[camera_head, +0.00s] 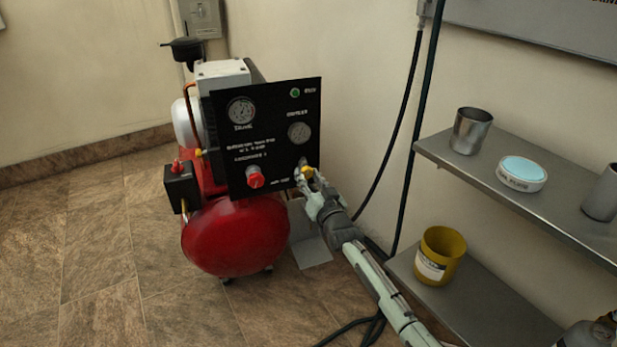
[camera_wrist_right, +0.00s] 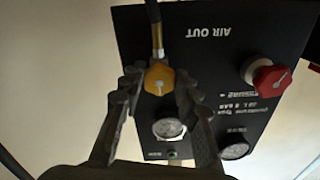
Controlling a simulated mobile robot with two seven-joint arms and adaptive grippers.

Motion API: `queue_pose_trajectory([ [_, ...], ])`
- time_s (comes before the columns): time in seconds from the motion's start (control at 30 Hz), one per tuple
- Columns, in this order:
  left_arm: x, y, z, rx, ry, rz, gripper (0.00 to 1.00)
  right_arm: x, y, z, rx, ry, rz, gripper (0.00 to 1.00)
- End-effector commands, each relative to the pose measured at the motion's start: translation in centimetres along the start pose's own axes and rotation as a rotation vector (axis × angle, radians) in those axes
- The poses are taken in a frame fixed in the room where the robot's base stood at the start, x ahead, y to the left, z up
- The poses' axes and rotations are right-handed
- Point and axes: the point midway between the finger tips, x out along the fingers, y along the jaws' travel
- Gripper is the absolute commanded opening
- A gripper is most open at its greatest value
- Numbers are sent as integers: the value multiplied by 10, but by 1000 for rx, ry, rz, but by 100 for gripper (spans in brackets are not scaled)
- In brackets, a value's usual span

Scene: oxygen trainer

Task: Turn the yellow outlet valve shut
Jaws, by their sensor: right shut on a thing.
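The yellow outlet valve (camera_head: 307,172) sits at the lower right of the black panel (camera_head: 225,148) on the red compressor. In the right wrist view the yellow valve (camera_wrist_right: 159,78) is a faceted knob with a pale pointer mark, below a brass fitting and black hose. My right gripper (camera_head: 308,180) is at the valve, and its fingers (camera_wrist_right: 160,88) are on both sides of the knob, shut on it. In the head view the gripper partly hides the valve. My left gripper is not in view.
A red knob (camera_head: 255,177) is left of the valve on the panel, with two gauges above. The red tank (camera_head: 236,236) is below. Black hoses hang along the wall. Metal shelves (camera_head: 540,183) on the right hold a metal cup (camera_head: 470,131), a round tin (camera_head: 521,174) and a yellow can (camera_head: 439,256).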

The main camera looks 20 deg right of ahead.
Motion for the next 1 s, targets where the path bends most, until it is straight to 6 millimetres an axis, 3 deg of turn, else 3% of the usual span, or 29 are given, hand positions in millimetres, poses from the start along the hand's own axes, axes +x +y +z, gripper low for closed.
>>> queue_pose_trajectory([
  [0.17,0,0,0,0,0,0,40,0,0,1,2,-2,1,2],
  [0.2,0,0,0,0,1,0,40,0,0,1,2,-2,1,35],
  [0.33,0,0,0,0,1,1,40,0,0,1,1,-1,0,51],
  [0.73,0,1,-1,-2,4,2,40,-7,0,1,1,-1,0,52],
  [1.0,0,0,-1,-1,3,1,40,-59,0,2,1,-2,1,52],
])
